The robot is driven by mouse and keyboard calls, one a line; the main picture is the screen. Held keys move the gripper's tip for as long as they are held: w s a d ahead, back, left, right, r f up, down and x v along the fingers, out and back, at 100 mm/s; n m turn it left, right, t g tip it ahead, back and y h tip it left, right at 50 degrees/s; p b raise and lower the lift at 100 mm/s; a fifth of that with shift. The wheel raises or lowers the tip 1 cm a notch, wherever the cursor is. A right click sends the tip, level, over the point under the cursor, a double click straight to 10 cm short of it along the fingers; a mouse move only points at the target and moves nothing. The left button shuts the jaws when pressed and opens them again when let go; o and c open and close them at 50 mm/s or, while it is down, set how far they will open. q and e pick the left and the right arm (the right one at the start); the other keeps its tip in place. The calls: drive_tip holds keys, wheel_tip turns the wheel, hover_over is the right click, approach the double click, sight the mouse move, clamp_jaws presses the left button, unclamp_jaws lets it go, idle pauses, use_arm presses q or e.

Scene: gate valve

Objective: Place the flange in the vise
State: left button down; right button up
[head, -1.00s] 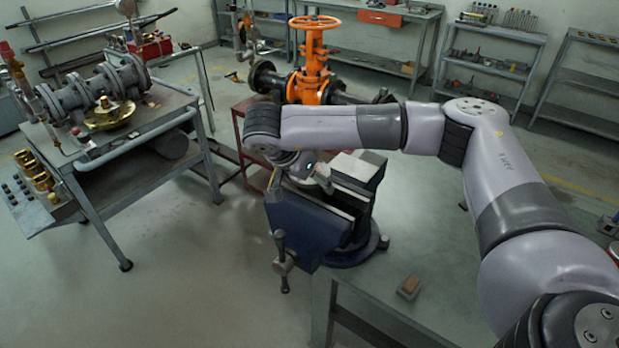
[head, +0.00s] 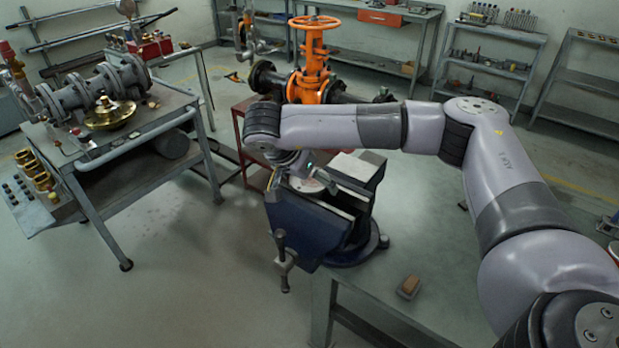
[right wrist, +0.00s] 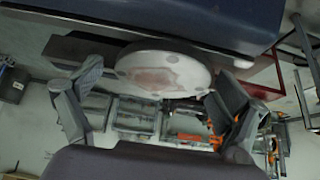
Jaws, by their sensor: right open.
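The flange (right wrist: 165,72) is a pale round disc with a reddish worn patch and small holes near its rim. It sits at the jaws of the blue vise (right wrist: 215,18), and part of its edge also shows in the head view (head: 306,185). The vise (head: 310,226) stands on the bench corner. My right gripper (right wrist: 155,95) is open, its two fingers spread to either side of the flange and apart from it. In the head view the right gripper (head: 309,172) is just above the jaws, partly hidden by my arm. My left gripper is not in view.
A small brown-topped block (head: 409,286) lies on the bench (head: 440,260) right of the vise. An orange gate valve (head: 312,75) stands behind. A cart (head: 75,165) with pipe parts and a brass piece is at left. Open floor lies between cart and vise.

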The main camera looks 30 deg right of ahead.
drive_tip(key=b+v, duration=0.2)
drive_tip(key=v, duration=1)
drive_tip(key=shift+r, duration=0.45)
